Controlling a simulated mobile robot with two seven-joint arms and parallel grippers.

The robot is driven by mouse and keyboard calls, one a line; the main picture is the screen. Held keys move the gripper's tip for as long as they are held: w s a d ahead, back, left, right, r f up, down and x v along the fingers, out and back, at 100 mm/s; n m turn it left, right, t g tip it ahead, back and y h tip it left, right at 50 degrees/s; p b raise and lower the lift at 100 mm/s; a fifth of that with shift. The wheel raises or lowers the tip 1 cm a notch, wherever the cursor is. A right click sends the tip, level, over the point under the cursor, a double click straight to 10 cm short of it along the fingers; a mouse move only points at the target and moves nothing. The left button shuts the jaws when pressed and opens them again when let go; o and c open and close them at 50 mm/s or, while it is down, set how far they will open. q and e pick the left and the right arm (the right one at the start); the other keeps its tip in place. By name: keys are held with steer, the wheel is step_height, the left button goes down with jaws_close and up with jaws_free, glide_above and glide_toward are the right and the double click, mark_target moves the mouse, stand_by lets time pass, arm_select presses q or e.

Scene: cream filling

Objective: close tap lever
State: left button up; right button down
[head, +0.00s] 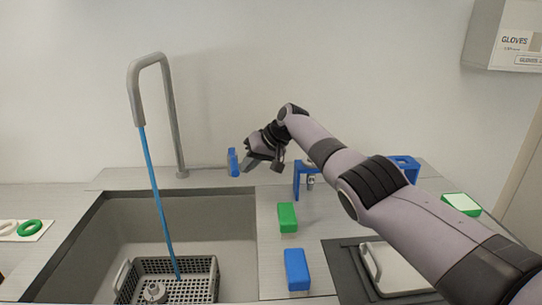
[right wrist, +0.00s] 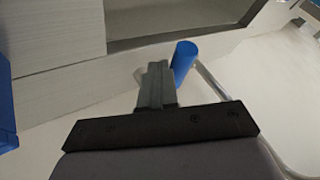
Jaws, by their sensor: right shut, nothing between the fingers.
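The tap lever (head: 233,162) is a small blue upright piece on the counter behind the sink, just right of the grey tap (head: 170,100). A blue stream (head: 157,200) runs from the tap's spout down into the sink. My right gripper (head: 249,165) is shut and empty, close to the lever's right side in the head view. In the right wrist view, the blue lever (right wrist: 184,60) is beside the shut fingertips (right wrist: 153,72); whether they touch it I cannot tell. My left gripper is not in view.
The sink (head: 100,235) holds a grey basket (head: 205,282) with a small part in it. A green block (head: 287,217) and a blue block (head: 297,270) lie on the counter right of the sink. A blue stand (head: 297,180) is right of my gripper. The wall is close behind.

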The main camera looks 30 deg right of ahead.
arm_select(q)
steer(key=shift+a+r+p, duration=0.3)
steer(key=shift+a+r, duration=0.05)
arm_select(e)
steer(key=shift+w+a, duration=0.1)
steer(key=shift+a, duration=1.15)
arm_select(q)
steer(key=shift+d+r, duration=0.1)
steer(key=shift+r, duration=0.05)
arm_select(e)
steer(key=shift+d, duration=0.1)
